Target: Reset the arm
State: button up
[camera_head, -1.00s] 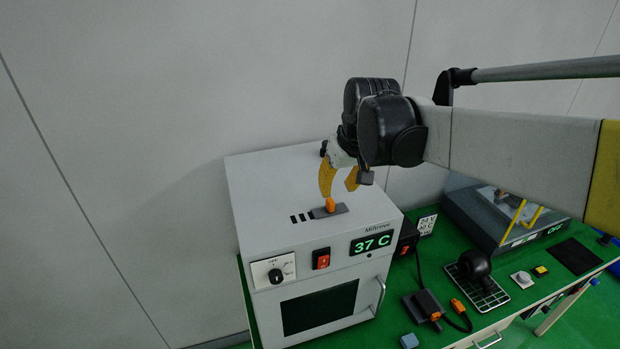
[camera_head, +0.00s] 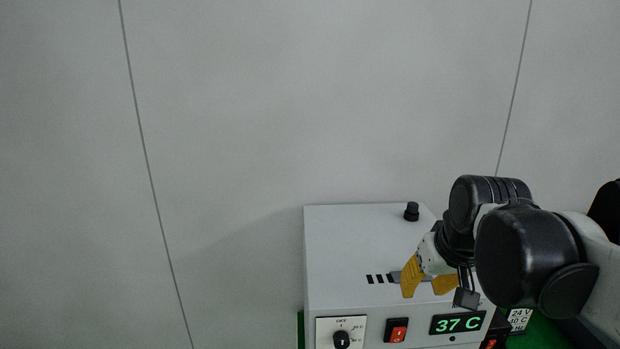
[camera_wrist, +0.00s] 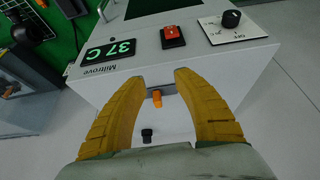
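My gripper (camera_head: 424,288) hangs over the top of the white oven-like box (camera_head: 350,240), toward its front right. In the wrist view my gripper (camera_wrist: 159,76) has its two yellow fingers spread apart with nothing held. A small orange piece (camera_wrist: 157,98) on the box top shows in the gap between the fingers, touching neither in that view. In the head view my gripper hides the orange piece. My black-jointed arm reaches in from the right.
The box front has a "37 C" display (camera_head: 458,323), a red switch (camera_head: 397,331) and a dial (camera_head: 341,339). A black knob (camera_head: 411,212) stands on the box top near its back. A green bench top (camera_wrist: 62,45) with gear lies beside the box. The wall behind is bare.

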jog(key=s+a+f+b, duration=0.1)
jog(key=s+f+b, duration=0.2)
jog(key=f+b, duration=0.2)
jog(key=s+a+f+t+b, duration=0.1)
jog(key=s+f+b, duration=0.3)
jog(key=f, duration=0.8)
jog(key=s+a+f+t+b, duration=0.1)
jog(key=s+a+f+b, duration=0.1)
jog(key=f+b, duration=0.4)
notch_tip(320, 180, down, 3)
jog(key=shift+s+r+b, duration=0.1)
jog(key=shift+s+b, duration=0.3)
jog(key=shift+s, duration=0.5)
